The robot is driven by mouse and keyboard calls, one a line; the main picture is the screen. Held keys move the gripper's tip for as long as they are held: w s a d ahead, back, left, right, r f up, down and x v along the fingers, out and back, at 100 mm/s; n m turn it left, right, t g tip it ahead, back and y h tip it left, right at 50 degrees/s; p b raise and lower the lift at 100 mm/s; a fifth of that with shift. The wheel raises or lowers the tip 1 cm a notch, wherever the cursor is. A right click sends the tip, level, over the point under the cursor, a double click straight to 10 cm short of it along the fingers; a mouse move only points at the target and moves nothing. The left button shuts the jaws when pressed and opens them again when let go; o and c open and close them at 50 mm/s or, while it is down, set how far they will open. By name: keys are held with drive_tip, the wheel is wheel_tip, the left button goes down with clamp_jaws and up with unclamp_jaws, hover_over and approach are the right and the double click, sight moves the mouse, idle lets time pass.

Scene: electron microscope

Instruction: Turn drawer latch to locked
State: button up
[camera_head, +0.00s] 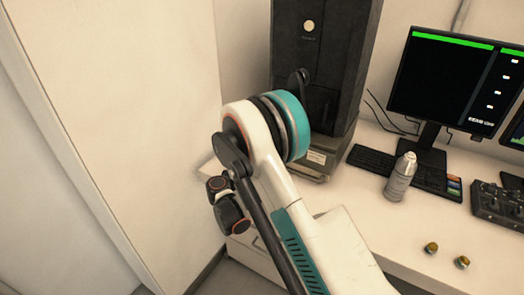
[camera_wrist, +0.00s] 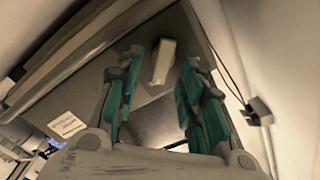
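In the wrist view, my gripper (camera_wrist: 160,72) has its two teal-padded fingers spread apart, with nothing held between them. A pale, short bar (camera_wrist: 162,62), which looks like the latch, stands out from a grey panel (camera_wrist: 90,95) beyond the fingers. It appears between the fingertips in the picture; I cannot tell whether either finger touches it, nor which setting it is in. In the head view, my arm hides the gripper and the latch. A white drawer front (camera_head: 257,262) shows partly below the desk, behind my arm.
A tall dark cabinet (camera_head: 340,50) stands on the white desk (camera_head: 340,190). To its right are a keyboard (camera_head: 372,160), a grey bottle (camera_head: 400,178), a monitor (camera_head: 450,82), a control box (camera_head: 498,203) and two small brass pieces (camera_head: 431,248). A pale wall (camera_head: 120,110) is close on the left.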

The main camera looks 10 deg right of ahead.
drive_tip(key=shift+w+d, duration=0.2)
clamp_jaws()
